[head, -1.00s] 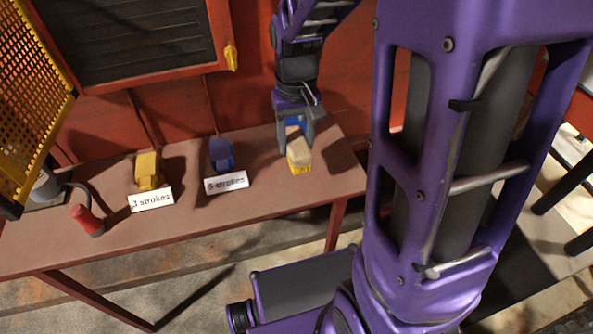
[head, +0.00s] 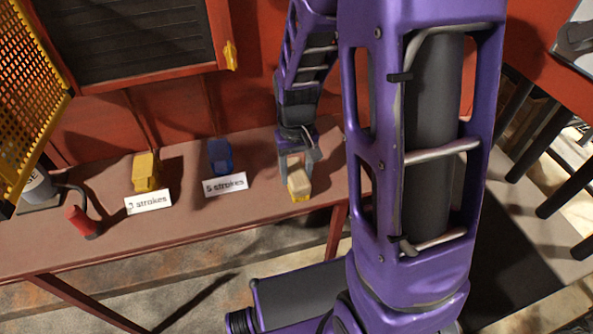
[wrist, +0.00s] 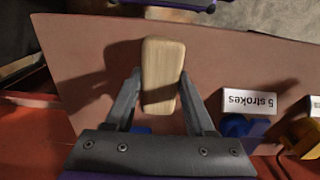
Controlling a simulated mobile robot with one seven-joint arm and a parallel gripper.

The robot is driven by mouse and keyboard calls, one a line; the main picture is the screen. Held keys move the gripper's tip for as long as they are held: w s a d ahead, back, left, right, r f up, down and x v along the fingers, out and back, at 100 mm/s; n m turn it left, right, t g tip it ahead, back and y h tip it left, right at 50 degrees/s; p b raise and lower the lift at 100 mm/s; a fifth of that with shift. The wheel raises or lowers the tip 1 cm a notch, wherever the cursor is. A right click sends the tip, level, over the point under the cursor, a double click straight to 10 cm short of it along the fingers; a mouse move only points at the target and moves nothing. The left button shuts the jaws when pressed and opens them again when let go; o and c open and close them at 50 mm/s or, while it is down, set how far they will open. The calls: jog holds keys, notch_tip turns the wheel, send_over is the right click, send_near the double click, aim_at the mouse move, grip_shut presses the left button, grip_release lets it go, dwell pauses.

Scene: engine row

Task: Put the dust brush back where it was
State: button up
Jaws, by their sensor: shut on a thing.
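The dust brush (head: 299,183) has a pale wooden back, and a strip of yellow shows under its front edge in the head view. My gripper (head: 295,172) is shut on it, at the right part of the table. In the wrist view the brush's wooden back (wrist: 162,76) sits between the two fingers of my gripper (wrist: 160,92). Whether the brush touches the table or hangs just above it, I cannot tell. A small blue patch shows behind it near the gripper base in the wrist view.
The reddish table (head: 262,215) holds a yellow block (head: 146,172) by a "3 strokes" card (head: 148,202) and a blue block (head: 220,157) by a "5 strokes" card (head: 225,185). A red-handled thing (head: 82,221) lies at left. A red wall stands behind.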

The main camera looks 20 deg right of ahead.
aim_at(296, 172)
jog(key=o, duration=1.2)
jog(key=shift+f, duration=0.1)
notch_tip(296, 172, up, 12)
jog(key=p, duration=0.2)
jog(key=shift+p, duration=0.35)
jog(key=shift+r, duration=0.2)
